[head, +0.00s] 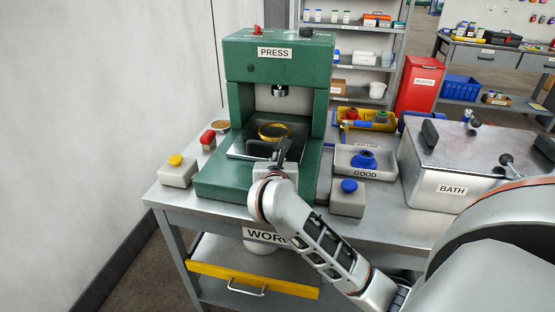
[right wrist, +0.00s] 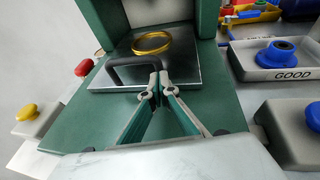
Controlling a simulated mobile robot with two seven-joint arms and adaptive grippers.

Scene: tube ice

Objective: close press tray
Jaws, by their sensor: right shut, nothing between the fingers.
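The green press (head: 275,50) stands on the workbench. Its press tray (head: 240,147) is a shiny metal plate with a dark bar handle at its front edge. The tray also shows in the right wrist view (right wrist: 197,72), with the handle (right wrist: 113,67) rising from it. A gold ring (head: 275,131) lies on the tray, below the ram. My right gripper (right wrist: 157,88) is shut and empty, its fingertips at the right end of the handle; I cannot tell whether they touch it. My left gripper is out of view.
A yellow button box (head: 176,171) and a red-topped item (head: 207,139) stand left of the press. A blue button box (head: 347,198), the GOOD tray (head: 382,173) and the metal BATH (head: 425,186) stand to the right. A yellow-fronted drawer (head: 252,280) is below.

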